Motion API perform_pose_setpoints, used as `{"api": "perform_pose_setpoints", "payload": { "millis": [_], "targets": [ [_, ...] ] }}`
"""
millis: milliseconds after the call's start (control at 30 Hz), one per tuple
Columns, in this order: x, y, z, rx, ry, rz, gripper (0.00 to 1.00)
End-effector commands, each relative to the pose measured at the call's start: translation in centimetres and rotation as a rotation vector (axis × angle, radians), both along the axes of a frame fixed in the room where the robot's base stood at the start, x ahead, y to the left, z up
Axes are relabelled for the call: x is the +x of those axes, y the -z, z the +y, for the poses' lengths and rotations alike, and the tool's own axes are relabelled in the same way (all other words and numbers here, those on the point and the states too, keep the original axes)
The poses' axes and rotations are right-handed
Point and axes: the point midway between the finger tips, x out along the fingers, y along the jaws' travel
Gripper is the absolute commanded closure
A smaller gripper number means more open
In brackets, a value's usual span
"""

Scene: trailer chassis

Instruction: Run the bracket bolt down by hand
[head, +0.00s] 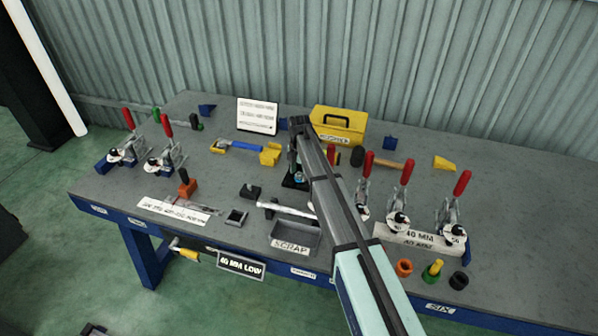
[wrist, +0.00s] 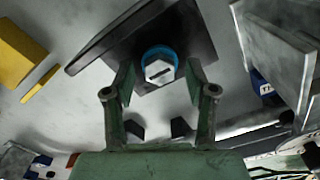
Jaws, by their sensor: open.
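The bracket bolt (wrist: 159,70) shows in the wrist view as a pale hex head with a dark slot, ringed by a blue collar. It sits on a dark bracket (wrist: 118,48), which is also partly visible in the head view (head: 293,183) beneath my arm. My gripper (wrist: 160,82) is open, with one finger on each side of the bolt head. I see gaps between the fingers and the head; whether either finger touches it I cannot tell. In the head view my arm hides much of the bolt and bracket. The bolt's shank is hidden.
A grey scrap tray (head: 296,247) and a hammer-like tool (head: 284,209) lie in front of the bracket. A yellow toolbox (head: 338,124) stands behind. Red-handled toggle clamps (head: 400,205) stand at right, others (head: 165,155) at left. Bare bench shows at far right.

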Motion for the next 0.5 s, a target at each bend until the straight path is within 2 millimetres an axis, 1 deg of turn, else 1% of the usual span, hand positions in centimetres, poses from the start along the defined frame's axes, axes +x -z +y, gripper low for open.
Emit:
{"api": "perform_pose_setpoints", "payload": {
  "millis": [167,200,233,267,300,333,367,500],
  "targets": [
    [0.01,0.00,0.00,0.000,0.000,0.000,0.44],
    [0.01,0.00,0.00,0.000,0.000,0.000,0.51],
    [0.01,-0.01,0.01,0.000,0.000,0.000,0.61],
    [0.01,-0.01,0.00,0.000,0.000,0.000,0.72],
    [0.01,-0.01,0.01,0.000,0.000,0.000,0.86],
    [0.01,-0.02,0.00,0.000,0.000,0.000,0.97],
    [0.01,-0.02,0.00,0.000,0.000,0.000,1.00],
    [0.01,-0.01,-0.01,0.000,0.000,0.000,1.00]
  ]
}}
